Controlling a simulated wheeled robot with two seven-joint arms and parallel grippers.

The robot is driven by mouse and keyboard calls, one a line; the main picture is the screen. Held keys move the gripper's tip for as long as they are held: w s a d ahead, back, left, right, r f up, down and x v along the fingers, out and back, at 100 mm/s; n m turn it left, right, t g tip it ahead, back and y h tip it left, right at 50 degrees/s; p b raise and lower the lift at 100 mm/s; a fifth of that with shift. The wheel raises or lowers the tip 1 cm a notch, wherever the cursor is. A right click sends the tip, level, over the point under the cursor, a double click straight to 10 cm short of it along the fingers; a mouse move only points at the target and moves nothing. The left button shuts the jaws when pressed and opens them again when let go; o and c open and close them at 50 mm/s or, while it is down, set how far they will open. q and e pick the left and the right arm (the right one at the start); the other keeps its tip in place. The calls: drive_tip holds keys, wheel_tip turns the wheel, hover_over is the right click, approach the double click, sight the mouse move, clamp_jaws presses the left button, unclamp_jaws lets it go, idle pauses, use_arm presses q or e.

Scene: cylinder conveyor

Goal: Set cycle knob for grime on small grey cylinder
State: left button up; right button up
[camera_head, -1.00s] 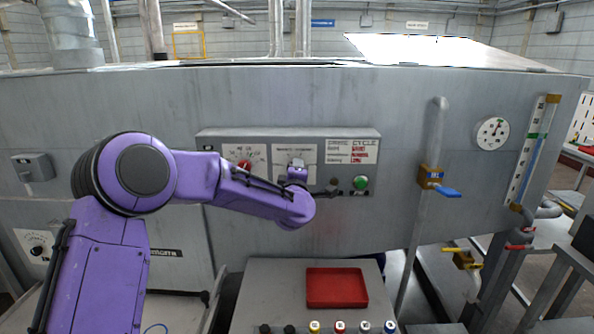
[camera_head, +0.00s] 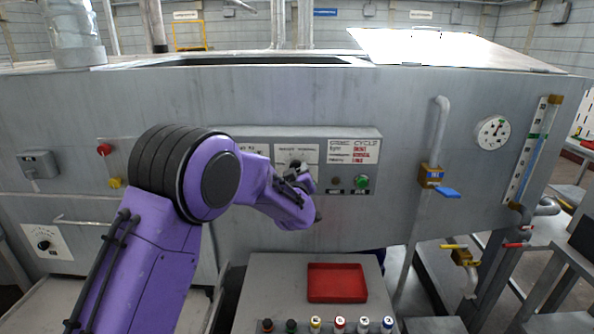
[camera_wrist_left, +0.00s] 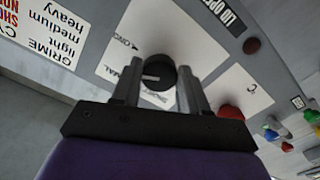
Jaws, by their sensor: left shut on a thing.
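The black cycle knob (camera_wrist_left: 161,68) sits on a white label plate in the left wrist view, its white pointer mark towards the picture's left. My left gripper (camera_wrist_left: 159,73) has one finger on each side of it and is shut on it. In the head view the left gripper (camera_head: 299,172) is at the control panel (camera_head: 230,131), mostly hidden by its own wrist. The grime card (camera_head: 353,151) is on the panel's right part; in the wrist view the grime card (camera_wrist_left: 58,30) appears upside down, reading light, medium, heavy. I cannot identify a small grey cylinder. The right gripper is not in view.
A green button (camera_head: 361,182) and a dark button (camera_head: 335,181) lie right of the gripper. A red knob (camera_wrist_left: 231,112) is close to one finger. Below, a table carries a red tray (camera_head: 337,283) and several coloured-topped items (camera_head: 340,325). A blue-handled valve (camera_head: 432,176) stands to the right.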

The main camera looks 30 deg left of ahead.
use_arm(q)
drive_tip(key=m, duration=0.2)
drive_tip(key=m+p, duration=0.1)
drive_tip(key=m, duration=0.1)
drive_tip(key=shift+a+r+m, duration=0.15)
drive_tip(key=shift+r+m, duration=0.2)
drive_tip(key=shift+m, duration=0.05)
idle(0.4)
drive_tip(key=o, duration=0.9)
drive_tip(key=shift+o, duration=0.8)
drive_tip(key=shift+f, duration=0.25)
drive_tip(key=b+v, duration=0.4)
drive_tip(key=v, duration=0.6)
drive_tip(key=shift+s, duration=0.2)
